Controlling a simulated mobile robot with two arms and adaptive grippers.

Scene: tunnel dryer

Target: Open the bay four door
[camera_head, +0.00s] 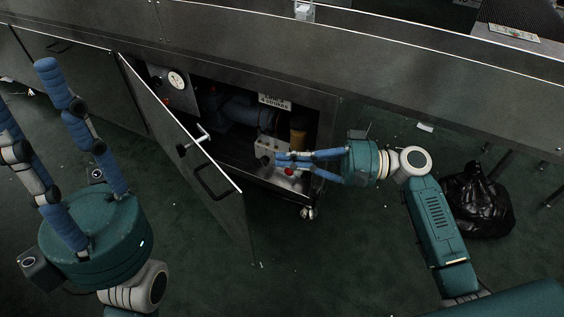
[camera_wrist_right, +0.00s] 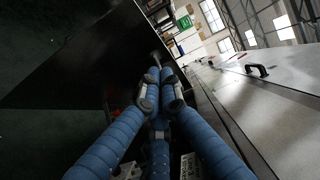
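A grey metal bay door (camera_head: 155,120) stands swung outward from the long cabinet, hinged at its left side. Its dark bar handle (camera_head: 213,184) is on the face turned left, and a pale latch (camera_head: 195,141) sits near the top edge. I cannot read a bay number on it. My right gripper (camera_head: 279,160) is in front of the open bay, fingers pointing left, apart from the door. Its fingertips come together with nothing seen between them, also in the right wrist view (camera_wrist_right: 155,73). My left gripper (camera_head: 22,84) is left of the door, fingers spread and empty.
A closed panel with a handle (camera_head: 58,47) is at left. A black bag (camera_head: 478,203) lies right.

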